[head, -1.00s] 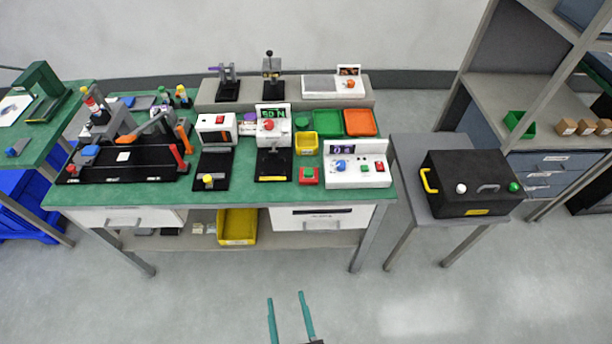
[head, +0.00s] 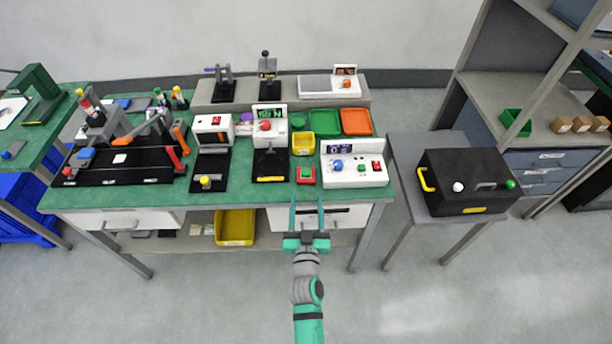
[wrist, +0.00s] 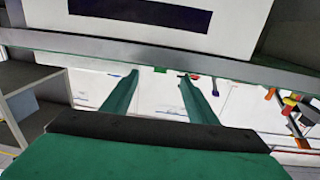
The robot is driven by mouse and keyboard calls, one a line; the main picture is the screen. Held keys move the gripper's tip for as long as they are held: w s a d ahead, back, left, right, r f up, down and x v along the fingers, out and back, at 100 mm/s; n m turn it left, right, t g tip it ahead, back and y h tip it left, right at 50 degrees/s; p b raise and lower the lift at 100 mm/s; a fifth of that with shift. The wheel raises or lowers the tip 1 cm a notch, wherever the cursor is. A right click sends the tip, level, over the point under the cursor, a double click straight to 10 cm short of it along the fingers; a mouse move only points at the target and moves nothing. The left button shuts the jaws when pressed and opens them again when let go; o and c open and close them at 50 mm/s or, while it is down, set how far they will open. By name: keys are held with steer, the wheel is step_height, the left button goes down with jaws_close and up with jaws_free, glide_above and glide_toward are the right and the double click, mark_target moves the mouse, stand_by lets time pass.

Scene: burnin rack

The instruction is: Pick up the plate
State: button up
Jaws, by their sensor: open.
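No thing in view is clearly a plate. A small pale flat square (head: 120,158) lies on the black fixture (head: 100,174) at the left of the green bench; I cannot tell whether it is the plate. My gripper (head: 306,203) is open and empty, its two teal fingers apart. It appears at the bench's front edge, before the right white drawer, well to the right of the pale square. In the wrist view my gripper (wrist: 158,75) has nothing between its fingers.
The green bench (head: 200,193) holds several devices, a yellow bin (head: 303,151), and green (head: 323,122) and orange trays (head: 357,122). A grey side table (head: 402,165) bears a black case (head: 470,180). The floor in front is clear.

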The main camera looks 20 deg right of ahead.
mark_target(306, 182)
steer(key=x, duration=1)
steer(key=shift+w, duration=0.1)
steer(key=c, duration=0.7)
